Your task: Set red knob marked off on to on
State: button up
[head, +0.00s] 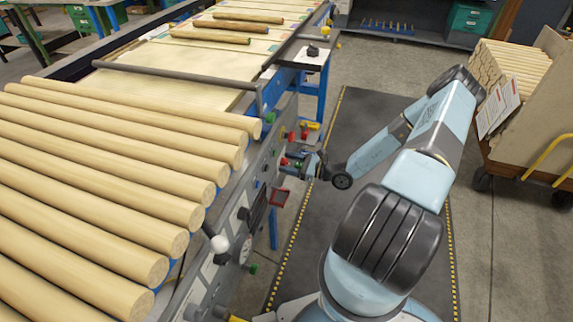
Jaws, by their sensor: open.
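The machine's control panel (247,200) runs along the side of the log line, facing right. Small red knobs show on it: one (291,137) above my gripper and another (284,161) just left of it. The on and off marks are too small to read, so I cannot tell which knob is the one marked off or how it is turned. My gripper (297,163) is open, close in front of the panel's upper part. Its fingers are small here and partly overlap the knobs. I cannot tell whether they touch or surround one.
Thick turned logs (110,180) lie side by side at the left. A wooden cart (535,120) stands at right. The dark floor mat (350,120) is clear beyond my arm.

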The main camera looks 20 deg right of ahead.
jog(key=c, duration=1)
jog(key=shift+a, duration=0.3)
jog(key=shift+c, duration=0.2)
jog(key=shift+d, duration=0.2)
jog(key=shift+d+m, duration=0.1)
jog(key=shift+m, duration=0.3)
jog(key=shift+w+d+f+m, duration=0.1)
jog(key=shift+m, duration=2.75)
jog(key=shift+d+f+m, duration=0.1)
jog(key=shift+d+m, duration=0.05)
jog(key=shift+m, duration=2.65)
jog(key=shift+w+d+f+m, duration=0.1)
jog(key=shift+m, duration=2.75)
jog(key=shift+s, duration=0.1)
